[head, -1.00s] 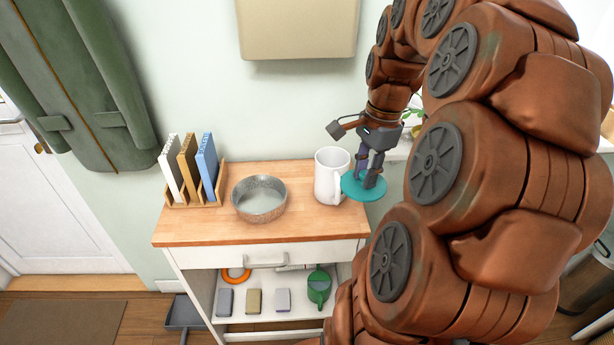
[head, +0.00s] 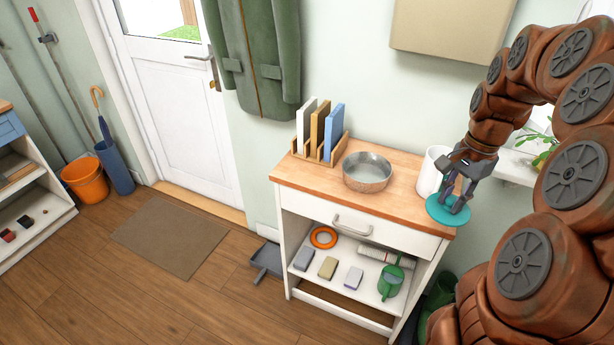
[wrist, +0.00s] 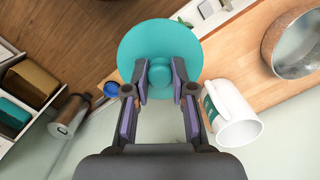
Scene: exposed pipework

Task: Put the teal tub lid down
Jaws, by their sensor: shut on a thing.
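The teal tub lid (head: 446,212) is a round flat disc with a knob on top. It is at the right end of the wooden cabinet top in the head view. In the wrist view the lid (wrist: 160,48) fills the upper middle, its knob between my fingers. My gripper (head: 457,198) is shut on the lid's knob; its fingertips also show in the wrist view (wrist: 160,80). The lid overlaps the cabinet top's right edge in the picture. I cannot tell whether it touches the top.
A white mug (head: 431,172) stands close to the lid, partly behind my gripper. A metal bowl (head: 367,173) and a book rack (head: 320,148) stand further left on the cabinet top (head: 315,179). The wood in front of the bowl is clear. An open shelf (head: 345,278) below holds several items.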

